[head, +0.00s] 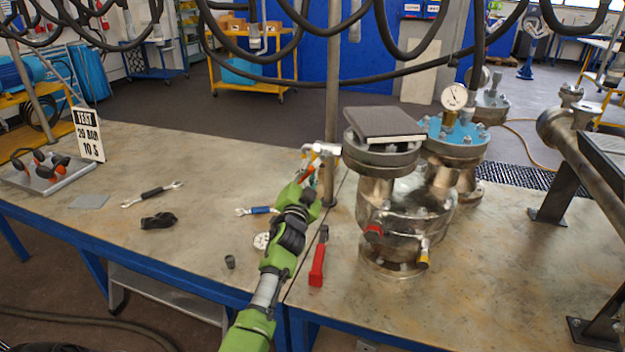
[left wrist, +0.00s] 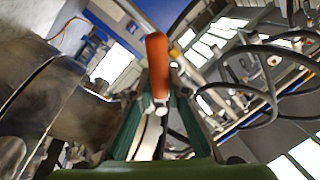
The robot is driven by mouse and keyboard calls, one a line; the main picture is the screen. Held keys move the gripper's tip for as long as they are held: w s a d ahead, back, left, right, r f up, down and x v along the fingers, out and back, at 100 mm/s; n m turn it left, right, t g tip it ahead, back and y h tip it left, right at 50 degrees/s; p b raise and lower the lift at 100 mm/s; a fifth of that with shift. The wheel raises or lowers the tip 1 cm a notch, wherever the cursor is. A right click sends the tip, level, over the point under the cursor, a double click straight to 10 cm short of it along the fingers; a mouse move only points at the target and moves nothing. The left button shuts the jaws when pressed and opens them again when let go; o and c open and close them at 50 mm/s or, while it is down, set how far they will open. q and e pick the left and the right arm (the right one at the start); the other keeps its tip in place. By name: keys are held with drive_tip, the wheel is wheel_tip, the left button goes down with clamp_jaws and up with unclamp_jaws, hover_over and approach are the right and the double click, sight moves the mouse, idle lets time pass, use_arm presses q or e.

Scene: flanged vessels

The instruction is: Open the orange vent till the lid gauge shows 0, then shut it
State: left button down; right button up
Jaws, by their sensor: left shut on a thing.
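The steel vessel (head: 400,215) stands on the bench. Its blue bolted lid (head: 455,137) carries a round white dial gauge (head: 454,97); its dark needle is too small to read surely. The vent's orange handle (head: 308,153) shows beside a silver fitting (head: 324,150) left of the vessel's near flange. My left gripper (head: 309,175) is at this handle, shut on it. In the left wrist view the orange handle (left wrist: 157,62) rises between the fingers, its lower part hidden by them. My right gripper is not in view.
A dark square plate (head: 384,123) lies on the near flange. A red-handled tool (head: 318,262), a blue-handled wrench (head: 257,211) and a small grey cup (head: 230,262) lie near my left arm. Black hoses hang overhead.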

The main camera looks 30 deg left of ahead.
use_arm(q)
drive_tip(key=r+m, duration=0.1)
drive_tip(key=m, duration=0.1)
drive_tip(key=a+m, duration=0.1)
drive_tip(key=m, duration=0.1)
drive_tip(key=a+r+m+t+h, duration=0.1)
drive_tip(key=m, duration=0.1)
drive_tip(key=shift+s+r+m, duration=0.2)
drive_tip(key=shift+r+m, duration=0.1)
drive_tip(key=shift+a+r+m+t+h, duration=0.1)
drive_tip(key=shift+r+m+t+h, duration=0.3)
drive_tip(key=shift+m, duration=0.85)
drive_tip(key=shift+r+m+h, duration=0.2)
drive_tip(key=shift+r+m, duration=0.5)
drive_tip(key=shift+m, duration=0.55)
drive_tip(key=shift+r, duration=0.15)
drive_tip(key=c, duration=2.1)
unclamp_jaws()
drive_tip(key=shift+o, duration=0.7)
drive_tip(key=shift+w+f, duration=0.1)
drive_tip(key=shift+f, duration=0.2)
drive_tip(key=shift+s+f, duration=0.2)
drive_tip(key=shift+s, duration=0.25)
drive_tip(key=v, duration=1.1)
drive_tip(key=shift+r, duration=0.15)
drive_tip(key=shift+s, duration=0.1)
